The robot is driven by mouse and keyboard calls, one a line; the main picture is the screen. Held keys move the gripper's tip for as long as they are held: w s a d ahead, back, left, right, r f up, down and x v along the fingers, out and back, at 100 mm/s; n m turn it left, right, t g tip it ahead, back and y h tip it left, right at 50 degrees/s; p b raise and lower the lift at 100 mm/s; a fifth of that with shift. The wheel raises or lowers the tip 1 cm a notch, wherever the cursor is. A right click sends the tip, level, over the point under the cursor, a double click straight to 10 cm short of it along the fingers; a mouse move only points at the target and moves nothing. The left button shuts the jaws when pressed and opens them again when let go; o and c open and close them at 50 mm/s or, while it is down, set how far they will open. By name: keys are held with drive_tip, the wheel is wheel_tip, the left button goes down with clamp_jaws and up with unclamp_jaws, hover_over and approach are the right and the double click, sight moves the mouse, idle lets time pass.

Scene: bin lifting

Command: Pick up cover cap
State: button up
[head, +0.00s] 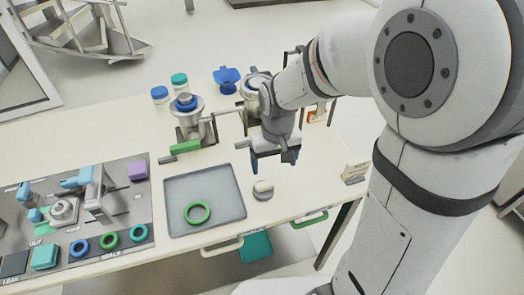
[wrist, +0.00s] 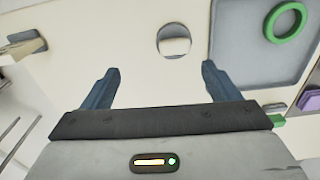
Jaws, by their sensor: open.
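The cover cap looks to be the small round white-topped piece with a grey rim (head: 263,190) on the table, just right of the grey tray. In the wrist view the same cap (wrist: 174,41) lies ahead of the fingers, roughly centred between them. My gripper (head: 274,163) hangs above the table, behind the cap in the head view. Its two blue fingers (wrist: 156,82) are spread apart with nothing between them. The gripper and the cap do not touch.
The grey tray (head: 178,226) holds a green ring (head: 196,212). A panel with fixtures (head: 120,213) is at left. Metal canisters (head: 189,120) and a blue part (head: 227,78) stand behind. A small labelled block (head: 355,173) sits at right. Table around the cap is clear.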

sight(263, 182)
drive_tip(key=shift+n, duration=0.3)
drive_tip(key=f, duration=0.2)
drive_tip(key=a+f, duration=0.1)
drive_tip(key=f, duration=0.1)
drive_tip(key=w+a+f, duration=0.1)
drive_tip(key=f, duration=0.1)
drive_tip(key=shift+a+f, duration=0.1)
drive_tip(key=shift+f, duration=0.25)
drive_tip(key=shift+w+a+f+p, duration=0.1)
drive_tip(key=shift+a+f+p, duration=0.1)
drive_tip(key=shift+f, duration=1.05)
drive_tip(key=shift+w+a+f+p, duration=0.1)
drive_tip(key=shift+f+p, duration=0.1)
drive_tip(key=shift+f, duration=1)
drive_tip(key=shift+c, duration=0.5)
drive_tip(key=c, duration=0.8)
drive_tip(key=shift+c, duration=0.2)
